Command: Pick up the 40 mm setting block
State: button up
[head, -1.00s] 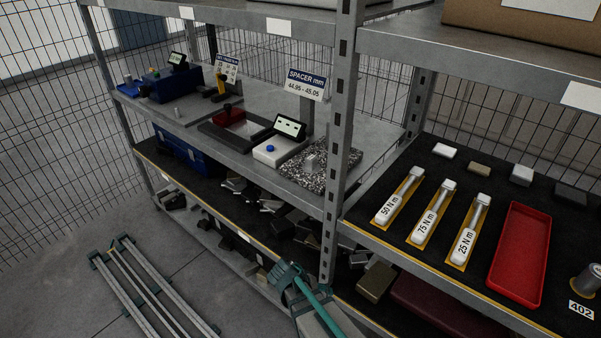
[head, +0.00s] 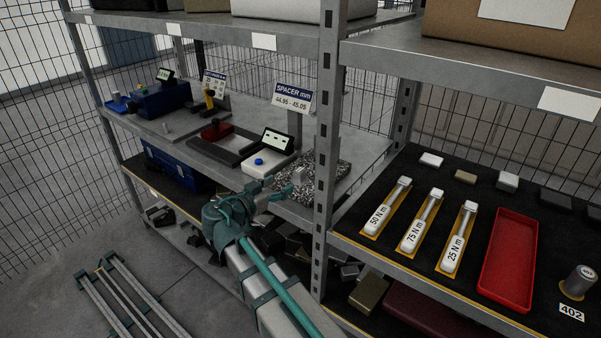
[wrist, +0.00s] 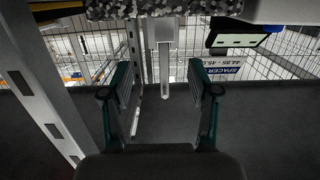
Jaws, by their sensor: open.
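My gripper (head: 277,191) is at the shelf's front edge, just left of the plate. In the wrist view the picture is upside down. There my gripper (wrist: 160,75) is open and empty, with its fingers apart. A grey metal piece (wrist: 164,33) with a narrow stem shows beyond and between the fingers, at the granite plate's edge (wrist: 110,12).
A white unit with a display (head: 270,160) stands left of the plate, below the SPACER sign (head: 293,98). A shelf upright (head: 327,150) stands close on the right. Torque wrenches (head: 420,225) and a red tray (head: 508,260) lie on the right shelf.

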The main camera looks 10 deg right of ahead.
aim_at(297, 174)
jog(key=p+x, duration=0.1)
jog(key=x, duration=0.4)
jog(key=shift+f, duration=0.1)
jog(key=p+x, duration=0.2)
jog(key=x, duration=0.2)
jog(key=shift+w+a+p, duration=0.15)
jog(key=shift+w+p, duration=0.25)
jog(key=shift+w, duration=0.05)
jog(key=shift+w+d+f, duration=0.2)
jog(key=shift+w+d, duration=0.05)
jog(key=shift+d, duration=0.15)
grip_shut()
